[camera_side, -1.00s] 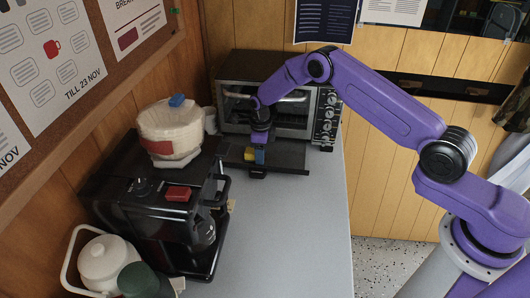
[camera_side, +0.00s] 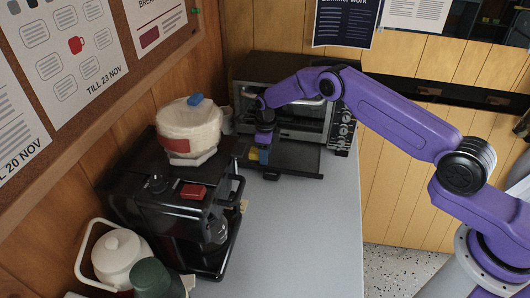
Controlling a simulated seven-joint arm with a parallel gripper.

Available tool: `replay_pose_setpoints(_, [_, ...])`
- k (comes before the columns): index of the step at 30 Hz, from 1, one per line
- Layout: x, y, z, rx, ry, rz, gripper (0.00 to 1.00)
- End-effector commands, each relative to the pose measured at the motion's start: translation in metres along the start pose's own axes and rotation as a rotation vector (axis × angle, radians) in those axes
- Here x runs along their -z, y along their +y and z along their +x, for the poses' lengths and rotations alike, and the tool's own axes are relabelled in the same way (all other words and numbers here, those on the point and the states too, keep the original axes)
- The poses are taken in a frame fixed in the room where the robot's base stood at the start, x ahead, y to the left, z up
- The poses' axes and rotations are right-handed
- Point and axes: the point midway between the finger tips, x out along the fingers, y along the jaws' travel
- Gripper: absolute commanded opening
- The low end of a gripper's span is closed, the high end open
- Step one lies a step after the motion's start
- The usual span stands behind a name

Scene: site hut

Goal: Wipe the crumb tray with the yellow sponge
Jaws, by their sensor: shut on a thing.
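The dark crumb tray (camera_side: 299,160) sticks out from the bottom front of the toaster oven (camera_side: 312,122), low over the grey counter. My gripper (camera_side: 261,157) points down over the left part of the tray. It is shut on the yellow sponge (camera_side: 253,154), of which only a small yellow patch shows beside a blue part at the fingers. The sponge is low at the tray, but I cannot tell whether it touches the surface. Crumbs are too small to make out.
A white pot (camera_side: 117,255) and a dark green item (camera_side: 150,279) are at the near left. The grey counter (camera_side: 300,235) is clear in front of the tray.

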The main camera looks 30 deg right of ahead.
Motion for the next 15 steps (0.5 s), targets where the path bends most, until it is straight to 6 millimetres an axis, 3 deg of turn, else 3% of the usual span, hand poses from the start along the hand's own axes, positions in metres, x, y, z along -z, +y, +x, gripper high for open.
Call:
replay_pose_setpoints(9, [0.03, -0.001, 0.0, -0.005, 0.009, 0.006, 0.17])
replay_pose_setpoints(15, [0.037, -0.002, -0.001, -0.003, 0.006, 0.006, 0.17])
